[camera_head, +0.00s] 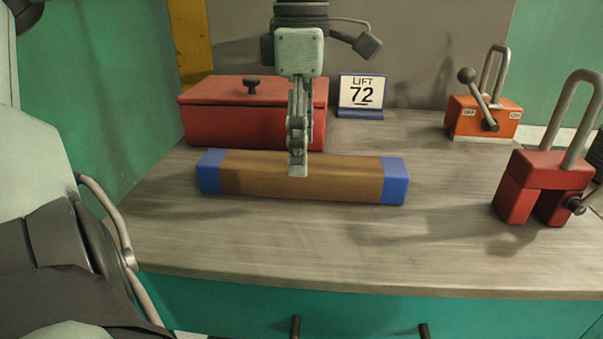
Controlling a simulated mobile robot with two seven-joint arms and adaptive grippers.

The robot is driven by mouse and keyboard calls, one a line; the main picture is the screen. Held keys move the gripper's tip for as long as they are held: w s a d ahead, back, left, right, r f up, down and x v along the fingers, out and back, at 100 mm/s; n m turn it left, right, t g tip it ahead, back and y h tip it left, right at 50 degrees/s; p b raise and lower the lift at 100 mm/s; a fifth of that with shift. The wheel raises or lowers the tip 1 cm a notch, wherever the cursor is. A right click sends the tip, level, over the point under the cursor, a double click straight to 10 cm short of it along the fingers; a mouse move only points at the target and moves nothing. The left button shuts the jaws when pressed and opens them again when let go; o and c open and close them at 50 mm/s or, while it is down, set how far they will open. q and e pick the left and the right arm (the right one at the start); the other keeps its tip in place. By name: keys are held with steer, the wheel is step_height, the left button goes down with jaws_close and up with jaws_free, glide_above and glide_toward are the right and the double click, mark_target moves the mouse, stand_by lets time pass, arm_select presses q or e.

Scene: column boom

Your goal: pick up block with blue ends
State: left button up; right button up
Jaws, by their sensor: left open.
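The block with blue ends (345,177) lies lengthwise across the middle of the tabletop. Its middle is brown, like wood, and both ends are blue. My left gripper (298,170) points down from above at the block, a little left of its centre. Its fingers are seen edge-on, and the tip overlaps the block's top and upper front face. I cannot tell whether they touch it. The block rests on the table. My right gripper is not in view.
A red lidded box (235,115) stands behind the block, with a "LIFT 72" sign (361,92) beside it. An orange magnet with a lever (484,116) and a red magnet (545,185) stand at the right. The grey table (330,245) is clear in front.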

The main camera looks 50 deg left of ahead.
arm_select(q)
step_height(320, 180, down, 3)
steer(key=shift+f, duration=0.2)
steer(key=shift+c, duration=0.3)
steer(key=shift+r, duration=0.1)
jaws_close()
